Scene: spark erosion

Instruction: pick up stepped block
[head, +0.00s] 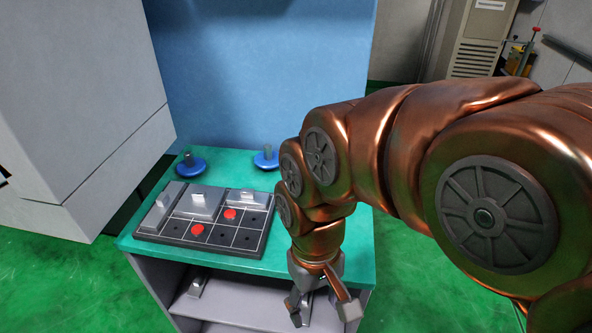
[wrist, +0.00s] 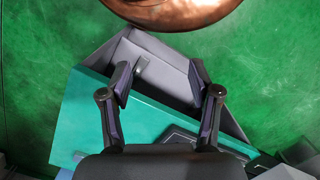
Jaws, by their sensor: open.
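A dark tray (head: 232,246) lies on the green bench top. Grey metal pieces fill its back row, and a wide block with a raised upper part (head: 205,201) has a stepped look. A small grey metal piece (head: 197,286) lies on the shelf under the top. A small grey piece also shows on the shelf in the wrist view (wrist: 141,65), near the left finger. I cannot tell which piece is the stepped block. My gripper (head: 322,307) is open and empty, pointing down at the bench's front right. Its spread fingers also show in the wrist view (wrist: 160,73).
The green bench top (head: 352,236) overhangs the grey shelf (head: 232,312). Two red pieces (head: 230,213) sit in the tray. Blue round-based pieces (head: 190,165) stand behind it. A blue panel (head: 262,75) rises at the back, and a grey cabinet (head: 70,100) stands left.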

